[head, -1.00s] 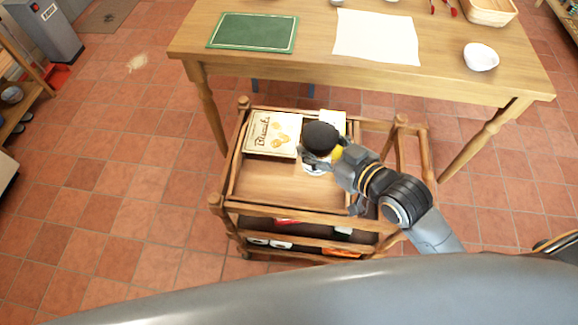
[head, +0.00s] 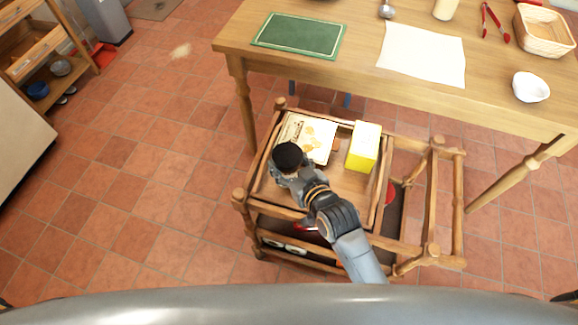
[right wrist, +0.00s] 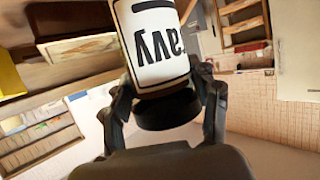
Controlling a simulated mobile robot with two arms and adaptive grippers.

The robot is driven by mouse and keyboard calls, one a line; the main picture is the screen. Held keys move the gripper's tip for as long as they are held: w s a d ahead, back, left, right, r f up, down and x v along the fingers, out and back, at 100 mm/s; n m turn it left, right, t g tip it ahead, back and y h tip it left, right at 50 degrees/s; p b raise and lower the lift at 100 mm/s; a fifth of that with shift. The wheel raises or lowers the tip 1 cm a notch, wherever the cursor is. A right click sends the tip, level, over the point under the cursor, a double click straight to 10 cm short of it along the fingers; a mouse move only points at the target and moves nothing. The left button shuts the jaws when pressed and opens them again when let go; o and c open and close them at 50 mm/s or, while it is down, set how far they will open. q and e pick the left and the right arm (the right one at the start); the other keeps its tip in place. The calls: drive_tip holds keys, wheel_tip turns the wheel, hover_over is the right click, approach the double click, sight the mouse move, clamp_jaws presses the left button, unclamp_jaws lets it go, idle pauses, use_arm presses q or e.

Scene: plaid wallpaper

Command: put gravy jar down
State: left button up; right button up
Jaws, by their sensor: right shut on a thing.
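The gravy jar (right wrist: 158,45) is in my right gripper (right wrist: 165,100), with its label upside down and its dark lid between the fingers in the right wrist view. In the head view, the jar's black lid (head: 288,156) shows over the left part of the wooden cart's top tray (head: 345,182). My right gripper (head: 292,172) is shut on the jar there. The jar's body is mostly hidden from above, so I cannot tell whether its base touches the tray. My left gripper is not in view.
A biscuit box (head: 318,137) lies at the back of the tray, close to the jar. A yellow box (head: 363,147) stands to the right. The tray's front middle is bare. The wooden table (head: 370,70) stands behind the cart.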

drive_tip(key=shift+d+f, duration=0.1)
drive_tip(key=shift+f, duration=0.85)
drive_tip(key=shift+f, duration=0.15)
drive_tip(key=o, duration=1.5)
drive_tip(key=shift+f, duration=0.1)
drive_tip(key=shift+s+r, duration=0.1)
drive_tip(key=shift+r, duration=0.1)
drive_tip(key=v, duration=1.2)
drive_tip(key=shift+p, duration=0.4)
